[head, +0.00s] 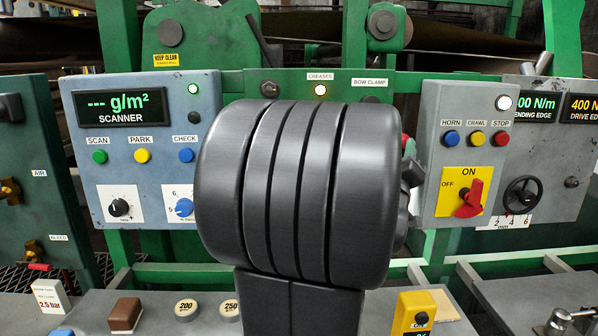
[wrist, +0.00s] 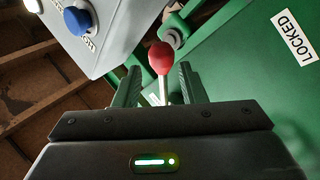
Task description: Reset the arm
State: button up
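My arm's large dark joint (head: 295,195) fills the middle of the head view and hides what lies behind it. My gripper is hidden in the head view. In the wrist view my gripper (wrist: 159,72) is open, its two fingers apart with nothing clamped between them. A lever with a red ball knob (wrist: 161,57) stands in line with the gap between the fingers. The knob shows clear of both fingertips; its exact depth is hard to tell. A white "LOCKED" label (wrist: 293,37) is on the green plate to the right of the fingers.
The scanner panel (head: 150,98) stands left of my arm. A grey panel with HORN, CRAWL and STOP buttons (head: 476,139) and a red rotary switch (head: 468,198) is on the right. A blue button (wrist: 77,20) on a grey box is near the left finger.

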jog(key=b+v, duration=0.1)
jog(key=v, duration=0.8)
jog(key=p+x, duration=0.2)
jog(key=x, duration=1.2)
jog(key=shift+w+r+p, duration=0.1)
jog(key=shift+w+p, duration=0.05)
jog(key=shift+p, duration=0.3)
jog(key=shift+a+m+g+p, duration=0.3)
jog(key=shift+m+p, duration=0.1)
jog(key=shift+m, duration=0.1)
jog(key=shift+f, duration=0.4)
